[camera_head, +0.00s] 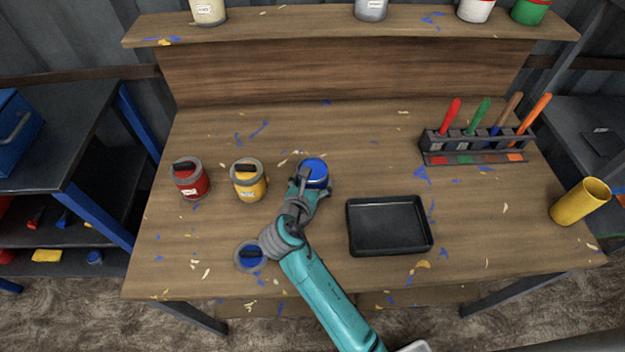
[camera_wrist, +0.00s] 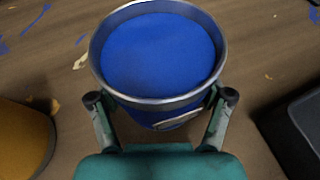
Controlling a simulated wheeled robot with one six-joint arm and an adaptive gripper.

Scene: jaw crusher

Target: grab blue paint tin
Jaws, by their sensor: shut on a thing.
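The blue paint tin (camera_head: 314,172) stands on the wooden bench in the head view, right of the yellow tin. In the wrist view the blue paint tin (camera_wrist: 158,52) shows an open top full of blue paint, a metal rim and part of a label. My gripper (camera_head: 307,184) reaches it from the front. In the wrist view my gripper (camera_wrist: 163,108) has its two fingers against either side of the tin, shut on it. The fingertips are partly hidden by the tin. I cannot tell whether the tin is off the bench.
A yellow tin (camera_head: 248,181) and a red tin (camera_head: 190,179) stand to the left. A blue-topped round item (camera_head: 250,256) lies beside my arm. A black tray (camera_head: 389,226) is right. A brush rack (camera_head: 476,144) and yellow cup (camera_head: 580,201) are farther right.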

